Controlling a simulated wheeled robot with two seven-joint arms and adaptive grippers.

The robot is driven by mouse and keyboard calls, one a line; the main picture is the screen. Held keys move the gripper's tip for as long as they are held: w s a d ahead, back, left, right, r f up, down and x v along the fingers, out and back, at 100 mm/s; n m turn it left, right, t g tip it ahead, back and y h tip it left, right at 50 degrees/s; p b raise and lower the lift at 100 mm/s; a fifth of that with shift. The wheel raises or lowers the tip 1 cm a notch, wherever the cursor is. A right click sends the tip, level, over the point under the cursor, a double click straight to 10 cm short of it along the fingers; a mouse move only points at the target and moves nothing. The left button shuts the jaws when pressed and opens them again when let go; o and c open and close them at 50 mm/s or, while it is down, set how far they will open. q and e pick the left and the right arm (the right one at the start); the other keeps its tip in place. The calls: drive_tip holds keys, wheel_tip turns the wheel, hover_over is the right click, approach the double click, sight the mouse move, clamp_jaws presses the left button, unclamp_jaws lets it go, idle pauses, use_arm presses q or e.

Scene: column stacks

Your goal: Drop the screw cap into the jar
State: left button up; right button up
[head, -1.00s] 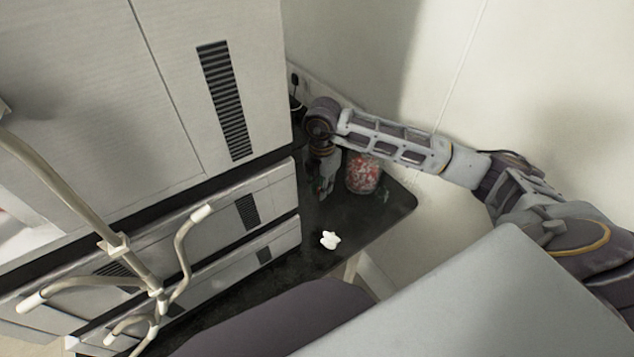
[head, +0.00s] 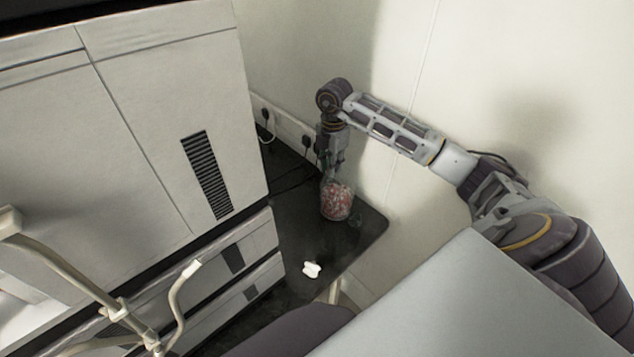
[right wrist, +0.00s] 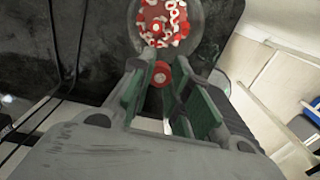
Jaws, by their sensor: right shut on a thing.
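The jar (head: 337,203) is clear glass, filled with red and white pieces, and stands on the black table. In the right wrist view the jar's open mouth (right wrist: 196,17) lies just beyond my fingertips. My right gripper (head: 334,166) is above the jar, pointing down. In the right wrist view its green-padded fingers are shut on the red screw cap (right wrist: 162,76), held at the fingertips. The cap cannot be made out in the head view. My left gripper is not in view.
A small white knobbed object (head: 312,270) lies on the black table (head: 352,240) nearer the front. A large pale cabinet machine (head: 150,120) stands to the left. Wall sockets with cables (head: 285,128) are behind the jar. A wall bounds the right.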

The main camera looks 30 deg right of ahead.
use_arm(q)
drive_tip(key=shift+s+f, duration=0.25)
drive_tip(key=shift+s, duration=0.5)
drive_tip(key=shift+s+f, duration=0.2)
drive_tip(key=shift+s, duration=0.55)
use_arm(e)
drive_tip(key=w+d+r+n, duration=0.1)
drive_tip(key=d+r+n, duration=0.1)
drive_tip(key=d, duration=0.4)
drive_tip(key=shift+n, duration=0.8)
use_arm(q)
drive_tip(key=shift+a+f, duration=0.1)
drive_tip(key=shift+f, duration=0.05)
use_arm(e)
drive_tip(key=shift+f, duration=0.25)
use_arm(q)
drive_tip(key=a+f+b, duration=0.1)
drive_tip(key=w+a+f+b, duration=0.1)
drive_tip(key=b, duration=0.1)
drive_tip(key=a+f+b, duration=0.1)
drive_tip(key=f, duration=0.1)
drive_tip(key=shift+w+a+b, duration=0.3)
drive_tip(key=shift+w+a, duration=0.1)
use_arm(e)
wheel_tip(320, 180, down, 6)
drive_tip(key=shift+r, duration=0.2)
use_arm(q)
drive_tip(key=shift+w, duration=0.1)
